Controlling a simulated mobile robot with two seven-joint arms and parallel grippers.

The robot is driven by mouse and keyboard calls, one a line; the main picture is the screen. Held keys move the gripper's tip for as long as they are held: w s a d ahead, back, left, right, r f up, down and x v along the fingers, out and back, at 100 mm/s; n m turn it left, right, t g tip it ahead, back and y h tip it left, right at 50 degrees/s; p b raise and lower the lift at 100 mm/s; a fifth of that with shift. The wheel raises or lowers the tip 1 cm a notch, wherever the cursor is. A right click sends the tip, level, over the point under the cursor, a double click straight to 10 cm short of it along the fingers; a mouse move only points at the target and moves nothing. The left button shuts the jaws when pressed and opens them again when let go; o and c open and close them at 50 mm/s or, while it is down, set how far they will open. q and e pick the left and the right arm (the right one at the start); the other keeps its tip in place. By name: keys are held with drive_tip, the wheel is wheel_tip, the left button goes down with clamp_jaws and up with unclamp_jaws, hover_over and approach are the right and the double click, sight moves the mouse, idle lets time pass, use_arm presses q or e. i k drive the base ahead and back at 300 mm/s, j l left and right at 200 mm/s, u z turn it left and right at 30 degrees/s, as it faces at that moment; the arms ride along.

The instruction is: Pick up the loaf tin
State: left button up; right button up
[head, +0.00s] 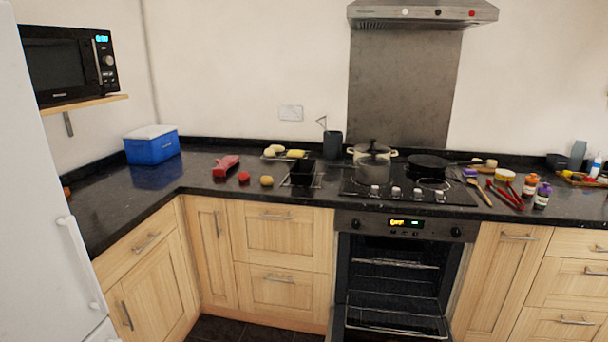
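A black loaf tin (301,174) stands on the dark granite counter, just left of the hob. It appears to sit on a wire rack or tray (317,181), too small to tell which. Its inside looks dark, and I cannot tell whether it holds anything. Neither of my grippers shows in the head view.
The hob (408,190) carries a pot (373,167) and a frying pan (428,163). The oven door (395,322) hangs open below. A yellow round item (266,181) and red items (227,166) lie left of the tin. A blue cooler (151,148) stands in the corner.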

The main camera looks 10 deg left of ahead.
sight(301, 172)
drive_tip(key=i+j+u, duration=0.15)
drive_tip(key=i+j, duration=0.15)
drive_tip(key=i, duration=0.3)
drive_tip(key=i+j+u, duration=0.1)
drive_tip(key=i, duration=0.5)
drive_tip(key=i+j+u, duration=0.15)
drive_tip(key=i, duration=0.45)
drive_tip(key=j, duration=0.1)
